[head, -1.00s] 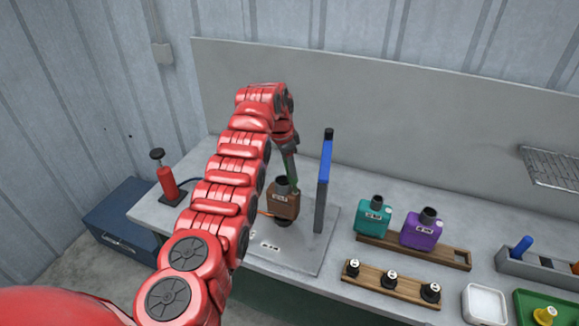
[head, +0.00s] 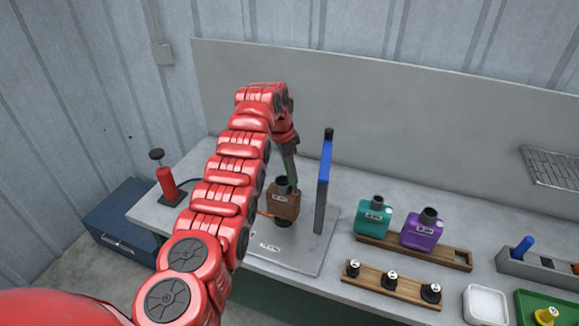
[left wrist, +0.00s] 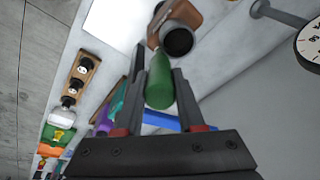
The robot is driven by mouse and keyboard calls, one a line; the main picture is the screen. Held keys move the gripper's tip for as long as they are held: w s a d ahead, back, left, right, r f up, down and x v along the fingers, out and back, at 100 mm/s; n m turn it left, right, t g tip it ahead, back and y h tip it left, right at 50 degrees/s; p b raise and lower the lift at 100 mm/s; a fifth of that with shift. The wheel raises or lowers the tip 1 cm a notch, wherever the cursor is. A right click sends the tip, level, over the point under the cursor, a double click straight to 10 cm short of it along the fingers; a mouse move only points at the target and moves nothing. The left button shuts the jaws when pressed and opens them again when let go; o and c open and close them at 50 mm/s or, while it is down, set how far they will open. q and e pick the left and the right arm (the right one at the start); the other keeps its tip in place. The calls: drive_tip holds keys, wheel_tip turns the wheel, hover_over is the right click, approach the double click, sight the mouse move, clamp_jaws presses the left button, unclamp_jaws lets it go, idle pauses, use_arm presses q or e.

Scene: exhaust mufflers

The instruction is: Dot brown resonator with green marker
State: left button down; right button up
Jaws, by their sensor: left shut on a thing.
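The brown resonator (head: 284,206) stands upright on a grey plate, its dark pipe end on top. In the left wrist view the resonator (left wrist: 186,12) lies just beyond the marker. My left gripper (head: 288,150) is shut on the green marker (left wrist: 160,82), whose body sits between the two fingers. In the head view the marker (head: 290,170) points down behind the resonator's top, and its tip is hidden. I cannot tell whether the tip touches the resonator. My right gripper is not in view.
A blue-edged upright panel (head: 323,183) stands close right of the resonator. Teal (head: 374,218) and purple (head: 422,233) mufflers sit on a wooden rack at right, with a smaller rack (head: 411,290) in front. A red pump-like thing (head: 167,184) stands at left.

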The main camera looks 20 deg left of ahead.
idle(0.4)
use_arm(q)
drive_tip(key=shift+w+r, duration=0.1)
drive_tip(key=shift+r, duration=0.5)
drive_tip(key=shift+v, duration=1)
drive_tip(key=shift+w+d+r+p, duration=0.1)
drive_tip(key=shift+r+p, duration=0.45)
drive_tip(key=shift+r, duration=0.1)
drive_tip(key=p+v, duration=0.2)
drive_tip(key=shift+w+r, duration=0.2)
drive_tip(key=shift+r, duration=0.15)
drive_tip(key=shift+d, duration=0.1)
drive_tip(key=shift+f, duration=0.1)
